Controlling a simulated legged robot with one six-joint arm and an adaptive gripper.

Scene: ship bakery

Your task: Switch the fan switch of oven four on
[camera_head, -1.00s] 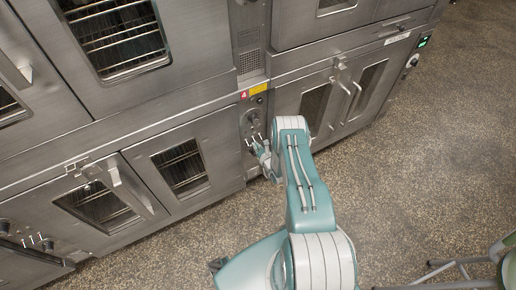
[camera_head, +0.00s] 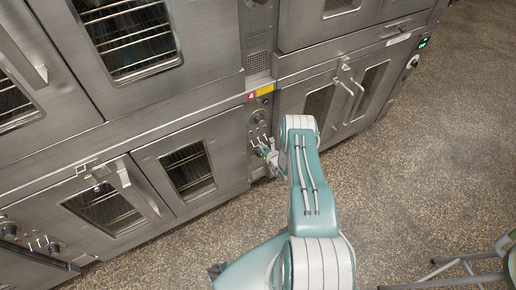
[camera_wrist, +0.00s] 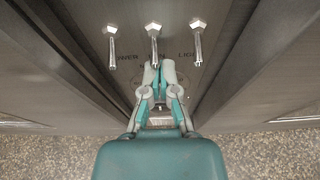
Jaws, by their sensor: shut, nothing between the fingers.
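Oven four's control panel (camera_head: 259,116) carries a red label with a 4 (camera_head: 251,97). In the wrist view three metal toggle switches stand in a row: the left switch (camera_wrist: 111,45) by the letters "OWER", the middle fan switch (camera_wrist: 153,45) by a partly hidden word ending in N, and the right switch (camera_wrist: 197,45) by "LIGH". All three lean alike. My gripper (camera_wrist: 152,68) is shut and empty, its tips just below the middle switch's lower end; I cannot tell whether they touch. In the head view my gripper (camera_head: 266,149) is small and partly behind my arm.
Oven doors with windows flank the panel: a left door (camera_head: 187,168) and a right door (camera_head: 340,100) with protruding handles. Metal edges rise on both sides of the switch panel. The speckled floor (camera_head: 430,150) is open to the right; a metal-legged stool (camera_head: 470,265) stands at the lower right.

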